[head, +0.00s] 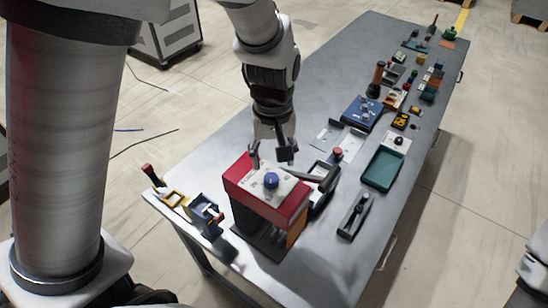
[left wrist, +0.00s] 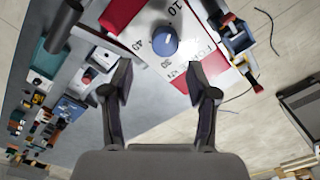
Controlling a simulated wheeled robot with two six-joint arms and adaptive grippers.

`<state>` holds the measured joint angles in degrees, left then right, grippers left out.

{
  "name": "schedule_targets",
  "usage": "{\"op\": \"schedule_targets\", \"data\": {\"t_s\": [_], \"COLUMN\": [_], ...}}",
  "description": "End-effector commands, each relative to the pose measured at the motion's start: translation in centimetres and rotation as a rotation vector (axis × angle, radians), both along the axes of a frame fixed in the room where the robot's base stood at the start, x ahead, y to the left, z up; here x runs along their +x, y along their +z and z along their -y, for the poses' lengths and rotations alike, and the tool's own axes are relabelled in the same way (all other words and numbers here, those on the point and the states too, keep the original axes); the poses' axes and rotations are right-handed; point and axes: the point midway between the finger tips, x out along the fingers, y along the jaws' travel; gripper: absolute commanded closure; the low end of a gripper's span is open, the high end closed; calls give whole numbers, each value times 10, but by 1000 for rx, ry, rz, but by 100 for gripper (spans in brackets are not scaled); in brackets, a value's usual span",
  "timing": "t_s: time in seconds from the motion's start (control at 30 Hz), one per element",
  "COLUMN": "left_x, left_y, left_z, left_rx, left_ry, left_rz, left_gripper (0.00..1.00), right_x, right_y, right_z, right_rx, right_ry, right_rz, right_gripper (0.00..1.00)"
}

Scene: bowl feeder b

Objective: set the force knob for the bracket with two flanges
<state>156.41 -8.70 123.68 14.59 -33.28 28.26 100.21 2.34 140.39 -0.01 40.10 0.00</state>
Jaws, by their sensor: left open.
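The force knob (head: 271,180) is a blue round knob on the white top plate of a red box-shaped machine (head: 240,172). In the left wrist view the knob (left wrist: 165,40) sits on a white dial face with the numbers 10, 30 and 40 readable. My left gripper (head: 270,154) is open and empty, beside the knob on the machine's far side. In the left wrist view its two fingertips (left wrist: 160,78) are spread, with the knob beyond them and apart from them. I cannot pick out a bracket with two flanges. My right gripper is not in view.
A black lever (head: 326,178) stands right of the machine. A blue-and-yellow fixture (head: 203,212) is at the table's left corner. A green tray (head: 382,169) and a black slotted tool (head: 355,216) lie to the right. Several small items line the table's far part.

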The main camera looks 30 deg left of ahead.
Motion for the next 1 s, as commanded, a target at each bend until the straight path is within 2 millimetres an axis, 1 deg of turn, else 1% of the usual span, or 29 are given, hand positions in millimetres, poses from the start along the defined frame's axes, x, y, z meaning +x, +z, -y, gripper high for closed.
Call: {"op": "schedule_targets", "data": {"t_s": [0.1,0.23,0.33,0.53,0.57,0.6,0.67,0.7,1.0], "left_x": [0,0,0,1,1,0,0,0,0], "left_y": [-23,-42,-49,-49,-49,-49,-49,-49,-50], "left_z": [0,0,0,0,0,0,0,0,0], "left_rx": [0,-1,0,-1,-1,-1,0,0,0], "left_ry": [0,0,1,1,0,0,0,0,0], "left_rz": [-6,-4,-2,-1,-1,-1,-1,-1,-2], "left_gripper": [41,41,41,41,52,66,87,100,100], "right_x": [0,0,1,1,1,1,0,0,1], "right_y": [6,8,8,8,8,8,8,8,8], "right_z": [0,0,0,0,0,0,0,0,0], "right_rx": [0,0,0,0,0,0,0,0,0], "right_ry": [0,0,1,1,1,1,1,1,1], "right_rz": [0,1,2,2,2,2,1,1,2], "right_gripper": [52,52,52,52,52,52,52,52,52]}}
